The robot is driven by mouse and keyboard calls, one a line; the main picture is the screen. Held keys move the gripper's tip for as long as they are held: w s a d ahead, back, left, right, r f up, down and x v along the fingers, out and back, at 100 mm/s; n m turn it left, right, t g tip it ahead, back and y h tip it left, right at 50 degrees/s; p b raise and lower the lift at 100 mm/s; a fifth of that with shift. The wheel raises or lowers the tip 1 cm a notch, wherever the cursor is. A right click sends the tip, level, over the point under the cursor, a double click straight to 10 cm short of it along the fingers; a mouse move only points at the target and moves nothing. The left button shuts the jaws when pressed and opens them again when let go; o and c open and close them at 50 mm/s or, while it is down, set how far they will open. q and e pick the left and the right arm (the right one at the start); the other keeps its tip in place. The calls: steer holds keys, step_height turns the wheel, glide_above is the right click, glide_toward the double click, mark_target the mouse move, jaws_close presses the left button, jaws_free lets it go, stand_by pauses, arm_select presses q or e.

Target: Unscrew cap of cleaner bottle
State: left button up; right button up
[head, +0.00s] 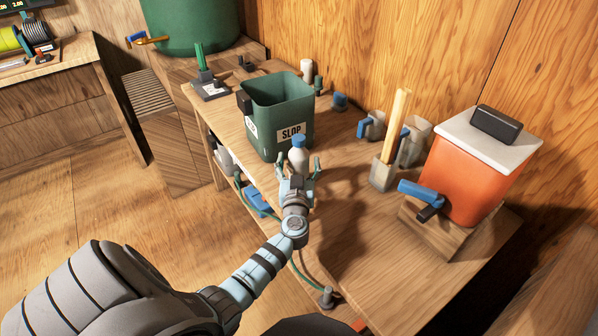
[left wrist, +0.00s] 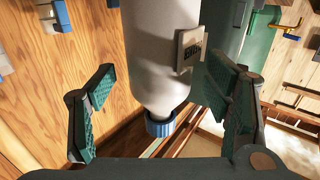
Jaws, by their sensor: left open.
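The cleaner bottle (head: 299,156) is white with a blue cap (head: 298,140) and stands on the wooden bench, just in front of a green bin. My left gripper (head: 300,168) is open at the bottle, with a finger showing on each side of it. In the left wrist view the bottle (left wrist: 165,55) appears upside down, with its cap (left wrist: 161,124) between the two open green-padded fingers (left wrist: 163,100). Gaps show between the fingers and the cap. A small label sits on the bottle's side. My right gripper is not in view.
The green SLOP bin (head: 283,103) stands close behind the bottle. An orange tank (head: 468,170) with a blue tap stands at the right. A holder with wooden sticks (head: 382,175) and small cups are between them. The bench's right front is clear.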

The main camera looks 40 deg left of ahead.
arm_select(q)
steer(key=shift+x, duration=1.15)
jaws_close()
steer(key=shift+r, duration=0.55)
step_height(320, 180, up, 19)
steer(key=p, duration=0.7)
steer(key=shift+p, duration=0.35)
steer(key=c, duration=0.7)
jaws_free()
steer(key=shift+f, duration=0.1)
jaws_close()
